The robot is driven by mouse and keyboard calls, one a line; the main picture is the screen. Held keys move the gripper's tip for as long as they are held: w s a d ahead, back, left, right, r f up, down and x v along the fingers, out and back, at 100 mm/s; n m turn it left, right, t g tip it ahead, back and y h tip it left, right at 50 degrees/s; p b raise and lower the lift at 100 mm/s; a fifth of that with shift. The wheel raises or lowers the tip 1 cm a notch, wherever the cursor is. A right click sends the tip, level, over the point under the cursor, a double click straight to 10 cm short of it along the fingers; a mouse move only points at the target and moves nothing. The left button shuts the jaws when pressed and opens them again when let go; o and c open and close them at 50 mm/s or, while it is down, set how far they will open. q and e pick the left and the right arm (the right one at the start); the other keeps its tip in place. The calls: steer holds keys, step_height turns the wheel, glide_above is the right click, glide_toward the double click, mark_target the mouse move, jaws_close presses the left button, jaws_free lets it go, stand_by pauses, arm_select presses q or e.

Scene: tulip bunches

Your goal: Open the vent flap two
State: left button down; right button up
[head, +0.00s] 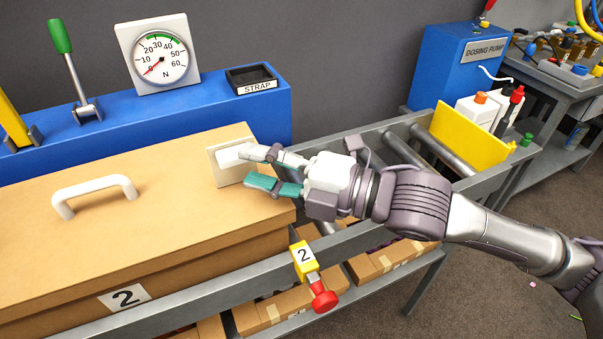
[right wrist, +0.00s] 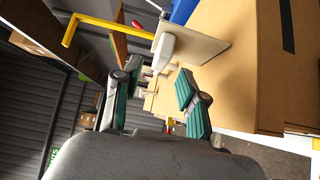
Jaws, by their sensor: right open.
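A long cardboard-brown box (head: 150,215) carries the label "2" (head: 125,297) on its front side. Near the right end of its lid is a pale square flap (head: 222,179) with a white raised tab (head: 232,154). In the right wrist view the flap (right wrist: 207,48) and the white tab (right wrist: 165,51) show just beyond the fingers. My right gripper (head: 259,166) is open, its teal fingertips by the tab's right end; contact cannot be told. It also shows in the right wrist view (right wrist: 155,88), with nothing held. My left gripper is out of view.
A white handle (head: 95,189) stands on the lid's left part. Behind is a blue console (head: 200,116) with a gauge (head: 160,57), a green-knobbed lever (head: 73,75) and a strap tray (head: 251,78). A red knob (head: 323,300) sticks out in front. A yellow plate (head: 465,138) stands on the rollers.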

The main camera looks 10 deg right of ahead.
steer(key=v, duration=0.7)
steer(key=shift+s+d, duration=0.15)
steer(key=shift+d, duration=0.25)
